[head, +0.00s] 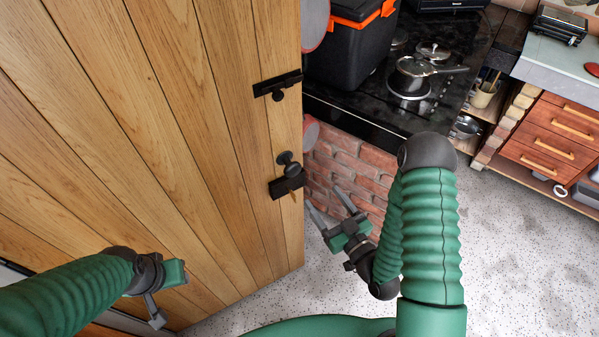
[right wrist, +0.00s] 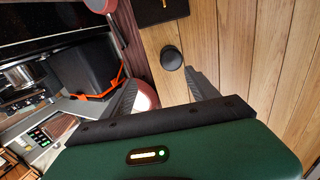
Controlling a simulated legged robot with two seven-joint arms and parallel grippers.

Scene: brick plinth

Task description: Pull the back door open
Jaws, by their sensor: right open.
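The door (head: 170,120) is made of light wooden planks and fills the left half of the head view. A black bolt plate (head: 277,84) sits high near its right edge, and a black knob on a plate (head: 288,172) sits lower. My right gripper (head: 323,198) is open and empty, just right of and below the knob in the head view. In the right wrist view its fingers (right wrist: 163,78) spread toward a round black knob (right wrist: 172,59) on the planks, with no clear contact. My left gripper (head: 165,300) hangs before the door's lower part; its jaws are unclear.
A red brick plinth (head: 350,165) carries a black hob (head: 445,80) with pans and a black-and-orange box (head: 350,45), close behind the door's edge. Wooden drawers (head: 550,145) stand at the right. The speckled floor (head: 520,240) is clear at lower right.

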